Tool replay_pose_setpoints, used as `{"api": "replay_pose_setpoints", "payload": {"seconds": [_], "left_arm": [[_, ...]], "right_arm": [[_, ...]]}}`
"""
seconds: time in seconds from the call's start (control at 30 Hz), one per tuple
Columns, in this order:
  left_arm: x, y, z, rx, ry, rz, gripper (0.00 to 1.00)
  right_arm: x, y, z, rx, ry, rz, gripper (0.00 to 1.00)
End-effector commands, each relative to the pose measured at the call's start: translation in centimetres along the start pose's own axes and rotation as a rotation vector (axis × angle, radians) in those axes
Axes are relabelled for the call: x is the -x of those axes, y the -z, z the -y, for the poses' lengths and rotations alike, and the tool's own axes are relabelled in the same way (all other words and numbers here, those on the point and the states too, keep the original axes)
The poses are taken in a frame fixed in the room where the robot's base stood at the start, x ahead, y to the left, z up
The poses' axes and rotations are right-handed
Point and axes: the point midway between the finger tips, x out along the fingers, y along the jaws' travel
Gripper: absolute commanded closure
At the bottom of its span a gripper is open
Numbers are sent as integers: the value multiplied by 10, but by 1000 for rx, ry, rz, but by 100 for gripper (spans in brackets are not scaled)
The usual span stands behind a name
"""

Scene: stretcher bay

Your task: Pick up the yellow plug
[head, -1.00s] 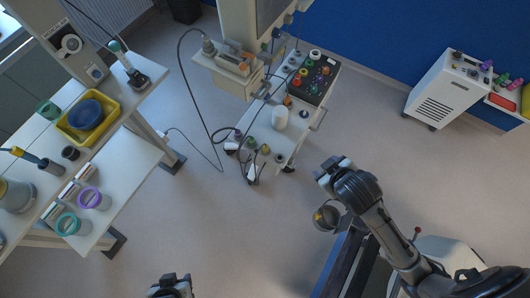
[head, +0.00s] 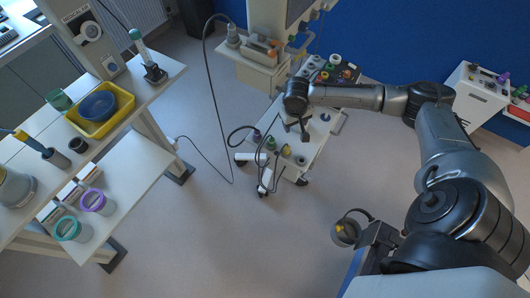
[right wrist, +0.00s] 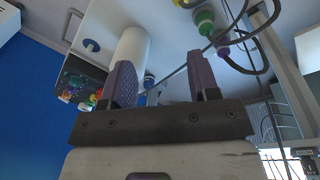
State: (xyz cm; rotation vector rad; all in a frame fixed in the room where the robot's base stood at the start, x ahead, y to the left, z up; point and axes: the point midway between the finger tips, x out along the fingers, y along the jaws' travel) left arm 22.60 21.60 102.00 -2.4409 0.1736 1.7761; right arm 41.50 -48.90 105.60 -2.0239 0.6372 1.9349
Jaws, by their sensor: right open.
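My right gripper (head: 296,130) is open and empty above the white cart (head: 316,150); its two fingers (right wrist: 162,85) also show in the right wrist view. An olive-yellow plug (head: 286,151) stands on the cart's lower front part, just below the gripper in the head view; it looks like the yellow plug, but its colour is dull. Beside it stand a green plug (head: 270,143) and a purple plug (head: 256,135), with dark cables. In the right wrist view the green plug (right wrist: 205,20) and purple plug (right wrist: 222,50) lie beyond the right finger.
A white cylinder (right wrist: 131,52) stands on the cart, close to the left finger in the wrist view. A dark panel with coloured knobs (head: 332,72) is at the cart's back. Cables loop left of the plugs. Shelves with a yellow tray (head: 127,103) stand left; open floor lies between.

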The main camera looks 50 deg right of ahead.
Motion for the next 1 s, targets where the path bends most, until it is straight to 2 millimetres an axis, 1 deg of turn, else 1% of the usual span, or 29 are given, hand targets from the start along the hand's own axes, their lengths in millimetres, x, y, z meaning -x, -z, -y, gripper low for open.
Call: {"api": "replay_pose_setpoints", "payload": {"seconds": [0.03,0.1,0.2,0.3,0.4,0.47,0.57,0.8,1.0], "left_arm": [[0,0,0,-1,1,0,57],[0,0,1,-2,2,0,57],[0,0,2,-4,4,-1,57],[0,0,2,-7,6,-1,57],[0,0,3,-10,9,0,57],[0,0,4,-12,10,0,57],[-1,0,4,-13,11,0,57],[-3,-1,4,-11,9,0,57],[-4,-1,2,-5,4,-1,57]], "right_arm": [[-2,-2,2,-112,25,33,45],[-2,-7,7,-261,58,72,45],[-1,-10,13,-436,80,102,45],[-1,-10,15,-562,82,104,45],[-1,-9,15,-644,81,106,45],[-2,-10,15,-674,79,108,45],[-12,-10,16,-699,77,111,45],[-52,-14,21,-703,76,110,45],[-77,-15,23,-702,76,109,45]]}}
